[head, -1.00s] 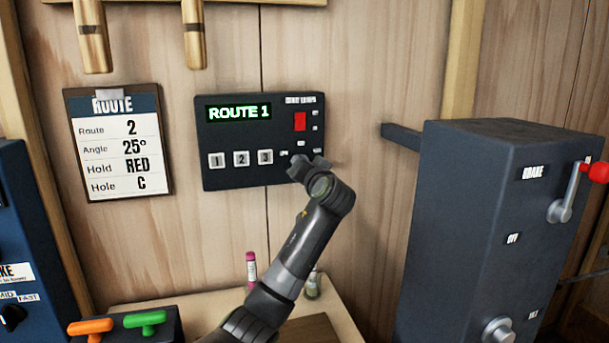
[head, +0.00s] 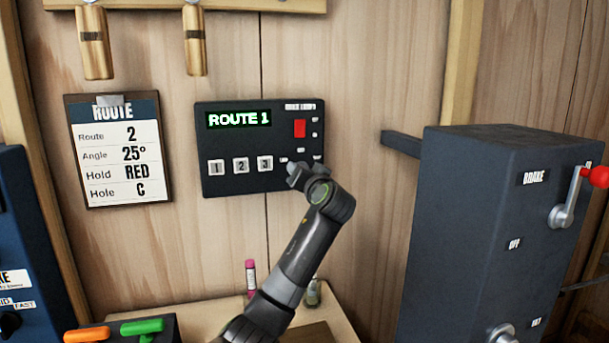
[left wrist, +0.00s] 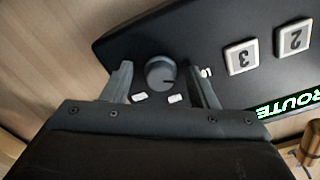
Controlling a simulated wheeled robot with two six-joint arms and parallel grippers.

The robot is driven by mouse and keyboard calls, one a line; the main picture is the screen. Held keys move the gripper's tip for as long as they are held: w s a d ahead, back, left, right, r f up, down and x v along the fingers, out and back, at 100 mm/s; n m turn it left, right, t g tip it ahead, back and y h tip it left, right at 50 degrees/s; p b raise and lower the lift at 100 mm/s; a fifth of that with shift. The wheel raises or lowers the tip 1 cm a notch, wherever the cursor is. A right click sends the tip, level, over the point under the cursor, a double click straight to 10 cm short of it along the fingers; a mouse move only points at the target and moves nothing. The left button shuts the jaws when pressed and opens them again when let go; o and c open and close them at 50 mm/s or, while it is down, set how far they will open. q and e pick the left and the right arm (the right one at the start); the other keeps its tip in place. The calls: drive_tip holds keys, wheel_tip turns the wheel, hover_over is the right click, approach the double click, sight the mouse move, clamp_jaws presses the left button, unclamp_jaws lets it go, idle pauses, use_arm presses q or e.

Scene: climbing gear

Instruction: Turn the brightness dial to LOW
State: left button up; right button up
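The dark control panel (head: 225,185) on the wooden wall has a green "ROUTE 1" display (head: 239,119). Its round dark dial (left wrist: 161,73) shows in the left wrist view, where the panel appears upside down. A pale pointer mark on the dial points rightward and slightly down there. Small white labels (left wrist: 175,99) sit around it, too small to read. My left gripper (head: 303,174) is at the panel's lower right corner and hides the dial in the head view. In the left wrist view its fingers (left wrist: 160,80) are apart, one on each side of the dial, with visible gaps. My right gripper is out of view.
A route card (head: 120,165) hangs left. A dark brake box (head: 460,240) with a red-knobbed lever (head: 565,205) stands right.

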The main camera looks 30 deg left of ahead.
use_arm(q)
drive_tip(key=b+v, duration=0.4)
drive_tip(key=v, duration=1.3)
drive_tip(key=shift+s, duration=0.25)
drive_tip(key=shift+d, duration=0.1)
